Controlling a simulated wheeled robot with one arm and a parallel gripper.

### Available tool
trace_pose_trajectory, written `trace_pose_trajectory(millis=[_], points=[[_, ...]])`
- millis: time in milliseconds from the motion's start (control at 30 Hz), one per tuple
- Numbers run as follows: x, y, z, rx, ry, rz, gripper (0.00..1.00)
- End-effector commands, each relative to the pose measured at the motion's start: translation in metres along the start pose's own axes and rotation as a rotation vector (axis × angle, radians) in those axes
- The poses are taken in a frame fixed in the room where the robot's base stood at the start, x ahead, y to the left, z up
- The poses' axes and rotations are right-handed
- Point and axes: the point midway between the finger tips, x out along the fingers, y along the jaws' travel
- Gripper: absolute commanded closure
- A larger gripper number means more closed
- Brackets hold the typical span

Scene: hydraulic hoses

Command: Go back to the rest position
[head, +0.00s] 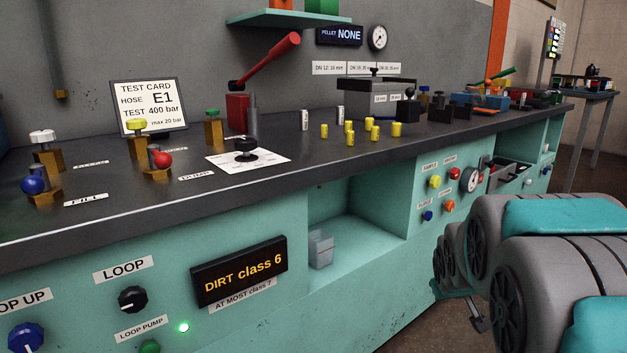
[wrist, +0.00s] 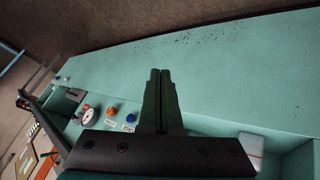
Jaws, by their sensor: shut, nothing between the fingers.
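My gripper (wrist: 160,72) shows in the wrist view with its two fingers together and nothing between them. The fingers point at the plain teal front of the bench (wrist: 215,55) and hold no object. In the head view my arm is folded at the lower right, beside the bench front (head: 375,315). The gripper is mostly hidden behind the arm links there. I cannot tell from the pictures the exact gap between the fingers and the bench front.
The dark bench top (head: 330,160) carries valves, several yellow plugs, a red-handled pump (head: 238,110) and a test card (head: 148,105). An open shelf (head: 355,235) is in the bench front. A drawer (head: 508,177) stands open at the right. A small side table (head: 590,95) stands beyond.

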Motion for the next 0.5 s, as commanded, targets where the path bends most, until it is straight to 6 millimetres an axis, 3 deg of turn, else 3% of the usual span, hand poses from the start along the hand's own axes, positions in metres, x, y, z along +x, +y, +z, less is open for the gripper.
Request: trace_pose_trajectory(millis=[33, 300, 500], points=[[-0.024, -0.013, 0.016, 0.020, -0.054, -0.032, 1.00], [-0.135, -0.087, 0.139, 0.102, -0.416, -0.201, 1.00], [-0.212, -0.124, 0.217, 0.113, -0.646, -0.289, 1.00]])
